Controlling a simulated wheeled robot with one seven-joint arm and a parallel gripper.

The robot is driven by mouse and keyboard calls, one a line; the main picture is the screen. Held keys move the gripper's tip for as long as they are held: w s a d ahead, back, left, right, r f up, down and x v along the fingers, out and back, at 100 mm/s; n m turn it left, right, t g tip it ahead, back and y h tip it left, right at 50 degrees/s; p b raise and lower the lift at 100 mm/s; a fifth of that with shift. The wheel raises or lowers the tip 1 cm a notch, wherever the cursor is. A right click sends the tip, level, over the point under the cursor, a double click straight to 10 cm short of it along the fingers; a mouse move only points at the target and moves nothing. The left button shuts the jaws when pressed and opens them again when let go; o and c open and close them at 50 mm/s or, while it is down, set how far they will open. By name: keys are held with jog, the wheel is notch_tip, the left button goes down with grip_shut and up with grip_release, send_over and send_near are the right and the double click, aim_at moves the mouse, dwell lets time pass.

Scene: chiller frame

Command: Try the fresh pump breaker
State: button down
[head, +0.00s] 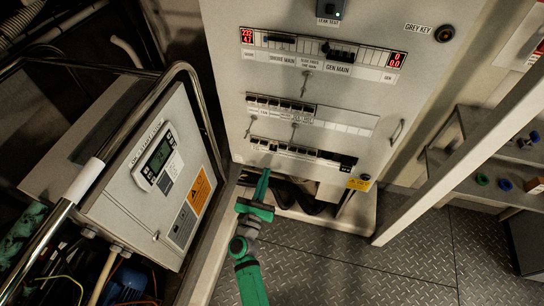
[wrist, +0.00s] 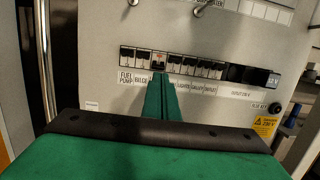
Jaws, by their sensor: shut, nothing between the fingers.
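There the labels read FUEL PUMP and BILGE at the left, and others follow to the right. The third breaker (wrist: 158,60) looks different from its neighbours, with its lever at another position. Its label is hidden behind my fingers, so I cannot read whether it is the fresh pump. My gripper (head: 264,172) is shut and empty. In the wrist view its green fingertips (wrist: 159,76) are right below that third breaker; I cannot tell whether they touch it.
A grey control box (head: 160,170) with a metal rail stands at the left. A slanted post (head: 460,140) and shelf are at the right.

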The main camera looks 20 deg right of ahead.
aim_at(273, 150)
jog(key=f, duration=0.1)
jog(key=a+f, duration=0.1)
jog(key=f, duration=0.1)
jog(key=shift+s, duration=0.15)
jog(key=shift+s, duration=0.1)
jog(key=x, duration=1)
jog(key=shift+d, duration=0.1)
